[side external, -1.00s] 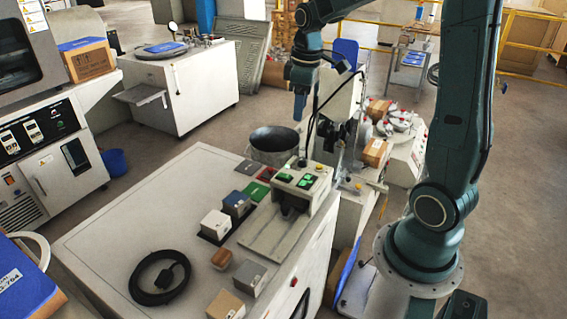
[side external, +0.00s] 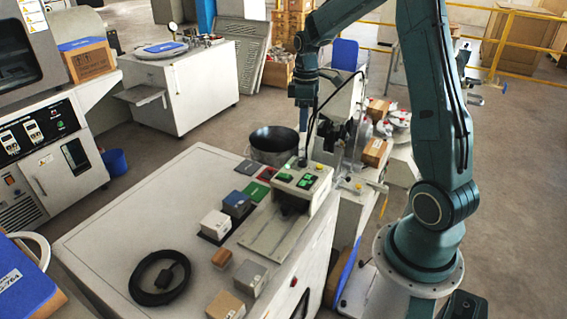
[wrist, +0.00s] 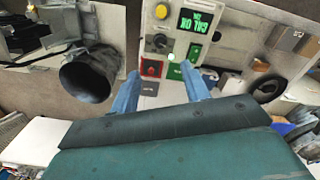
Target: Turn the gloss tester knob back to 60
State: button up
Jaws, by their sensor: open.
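The gloss tester (side external: 308,180) is a pale unit with green displays on top, at the far right corner of the white bench. In the wrist view its panel shows a green lit display (wrist: 194,20), a dark round knob (wrist: 158,42), a yellow button (wrist: 161,11) and a red patch (wrist: 150,70). The knob's setting is too small to read. My gripper (side external: 303,160) points down over the panel's far edge. In the wrist view my gripper (wrist: 161,69) is open and empty, with blue fingers apart; the knob shows beyond the gap between them.
A dark bucket (side external: 273,140) is close left of my gripper. Grey, white and blue blocks (side external: 215,224) and a coiled black cable (side external: 160,277) lie on the white bench (side external: 130,210). Another machine with cardboard boxes (side external: 375,152) stands to the right.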

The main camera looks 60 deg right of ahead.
aim_at(302, 159)
notch_tip(302, 159, down, 13)
jog(key=shift+r, duration=0.1)
dwell(0.5)
jog(key=c, duration=1)
